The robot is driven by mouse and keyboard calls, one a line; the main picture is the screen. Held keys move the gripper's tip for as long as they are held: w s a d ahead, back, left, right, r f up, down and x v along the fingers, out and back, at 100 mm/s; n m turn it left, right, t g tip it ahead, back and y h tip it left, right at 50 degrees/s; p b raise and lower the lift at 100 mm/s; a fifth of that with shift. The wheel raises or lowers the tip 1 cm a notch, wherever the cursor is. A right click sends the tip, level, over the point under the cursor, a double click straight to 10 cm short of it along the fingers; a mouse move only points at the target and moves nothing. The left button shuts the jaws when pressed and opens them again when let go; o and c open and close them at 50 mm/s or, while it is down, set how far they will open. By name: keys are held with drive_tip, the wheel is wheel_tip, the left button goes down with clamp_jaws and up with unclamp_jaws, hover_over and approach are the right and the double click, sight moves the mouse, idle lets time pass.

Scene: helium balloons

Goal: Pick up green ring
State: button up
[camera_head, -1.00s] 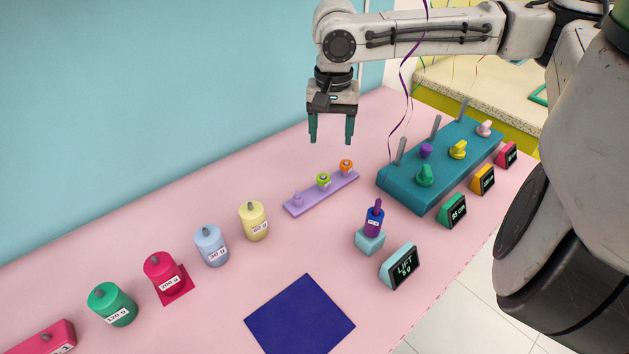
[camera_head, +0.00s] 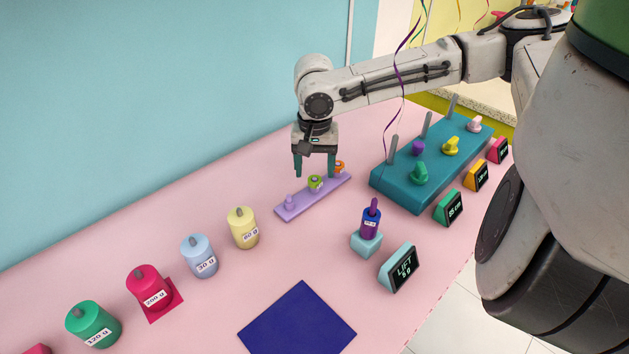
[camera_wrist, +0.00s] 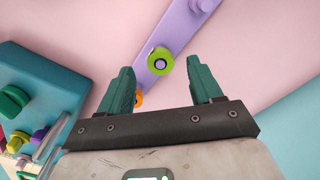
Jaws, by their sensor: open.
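The green ring (camera_head: 315,182) sits on a peg in the middle of a lilac rack (camera_head: 295,205) on the pink table. In the wrist view the green ring (camera_wrist: 160,61) lies ahead of and between my fingers, closer to the left one. An orange ring (camera_head: 339,166) is beside it on the rack, partly hidden behind a finger in the head view. My gripper (camera_head: 315,174) is open, pointing down above the rack with nothing between its fingers. Its teal fingers also show in the wrist view (camera_wrist: 163,82).
A teal block (camera_head: 400,190) with upright posts and knobs stands right of the rack. A yellow weight (camera_head: 242,228) and other labelled weights stand left. A purple bottle-shaped piece (camera_head: 371,222) stands on a light blue block in front. A purple ribbon (camera_head: 401,95) hangs near my arm.

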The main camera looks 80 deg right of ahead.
sight(315, 182)
drive_tip(key=shift+f, duration=1.4)
drive_tip(key=shift+c, duration=0.3)
drive_tip(key=c, duration=1.1)
